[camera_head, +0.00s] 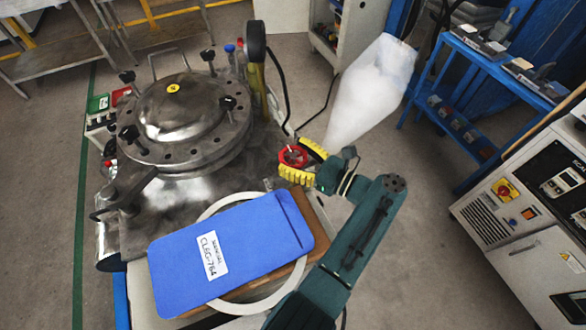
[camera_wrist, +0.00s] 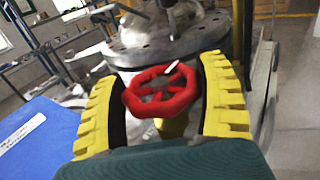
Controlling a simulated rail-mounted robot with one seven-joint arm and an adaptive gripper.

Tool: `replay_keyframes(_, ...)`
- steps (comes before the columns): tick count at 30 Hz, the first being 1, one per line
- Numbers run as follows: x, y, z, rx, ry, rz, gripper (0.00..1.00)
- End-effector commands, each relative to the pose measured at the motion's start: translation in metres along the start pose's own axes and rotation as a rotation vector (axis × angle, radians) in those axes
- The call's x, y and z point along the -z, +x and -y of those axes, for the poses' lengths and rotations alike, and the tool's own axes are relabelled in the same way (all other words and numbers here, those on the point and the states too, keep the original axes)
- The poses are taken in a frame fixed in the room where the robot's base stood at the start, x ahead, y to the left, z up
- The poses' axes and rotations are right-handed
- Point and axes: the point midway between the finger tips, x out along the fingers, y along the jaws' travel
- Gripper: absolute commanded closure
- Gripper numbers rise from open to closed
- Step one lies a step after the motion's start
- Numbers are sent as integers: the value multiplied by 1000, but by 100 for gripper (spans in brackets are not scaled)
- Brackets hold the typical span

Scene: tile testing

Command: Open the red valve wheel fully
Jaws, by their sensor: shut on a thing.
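The red valve wheel (camera_head: 293,156) is a small spoked handwheel at the right side of the steel vessel (camera_head: 178,112). In the wrist view the wheel (camera_wrist: 161,92) sits between the two yellow ribbed fingers of my gripper (camera_wrist: 165,100), with a white mark on its rim. My gripper (camera_head: 307,163) is closed around the wheel's sides, one finger on each side. The wheel's spokes and front face are visible; its stem is mostly hidden behind it.
A translucent white bag (camera_head: 370,85) stands behind my gripper. A blue shelf rack (camera_head: 480,75) and a control cabinet (camera_head: 540,190) are at right. Open floor (camera_head: 425,260) lies between.

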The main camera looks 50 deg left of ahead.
Motion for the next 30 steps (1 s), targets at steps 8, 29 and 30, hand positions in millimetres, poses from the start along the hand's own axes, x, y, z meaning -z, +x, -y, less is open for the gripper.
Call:
replay_keyframes(8, 7, 0, 0, -129, -2, -1, 61)
replay_keyframes(29, 1, 1, -1, -205, 2, 0, 61)
replay_keyframes(30, 1, 1, -1, -205, 2, 0, 61)
